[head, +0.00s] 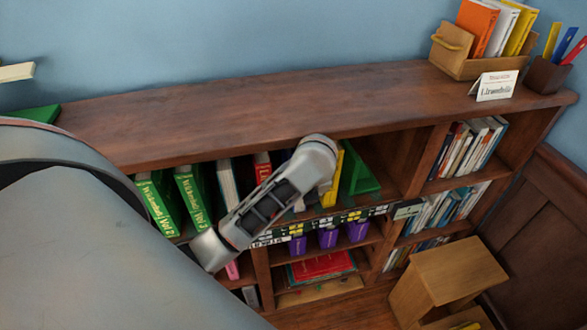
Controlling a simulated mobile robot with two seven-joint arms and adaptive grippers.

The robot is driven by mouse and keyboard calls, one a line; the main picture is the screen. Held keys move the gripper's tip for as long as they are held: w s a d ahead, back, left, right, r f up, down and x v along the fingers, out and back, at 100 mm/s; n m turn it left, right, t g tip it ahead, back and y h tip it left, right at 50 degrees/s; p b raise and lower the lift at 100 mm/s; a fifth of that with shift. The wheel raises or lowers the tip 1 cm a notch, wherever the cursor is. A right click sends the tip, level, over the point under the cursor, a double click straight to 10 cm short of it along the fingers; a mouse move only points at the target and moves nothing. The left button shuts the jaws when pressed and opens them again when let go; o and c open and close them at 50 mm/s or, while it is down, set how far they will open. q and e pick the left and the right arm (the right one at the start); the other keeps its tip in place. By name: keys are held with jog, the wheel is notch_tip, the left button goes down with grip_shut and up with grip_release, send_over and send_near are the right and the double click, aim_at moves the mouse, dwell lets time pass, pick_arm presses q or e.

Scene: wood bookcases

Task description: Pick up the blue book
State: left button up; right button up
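The bookcase (215,112) holds a row of upright books on its upper shelf. A narrow dark blue strip (283,156) shows between a red book and my arm's end; it may be the blue book, but most of it is hidden. My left arm comes in from the left, and its grey end part with the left gripper (300,203) is in front of this row. The fingers are mostly hidden behind the grey housing, so I cannot tell their opening or any contact. My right gripper is not in view.
Green books (192,197), a white book (228,184), a red book (262,167), a yellow book (333,178) and a green bookend (360,175) share the shelf. A wooden stool (450,275) stands at lower right. The bookcase top is mostly clear.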

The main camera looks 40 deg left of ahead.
pick_arm(q)
jog(key=shift+f, duration=0.3)
dwell(0.4)
grip_shut()
jog(key=shift+r, duration=0.1)
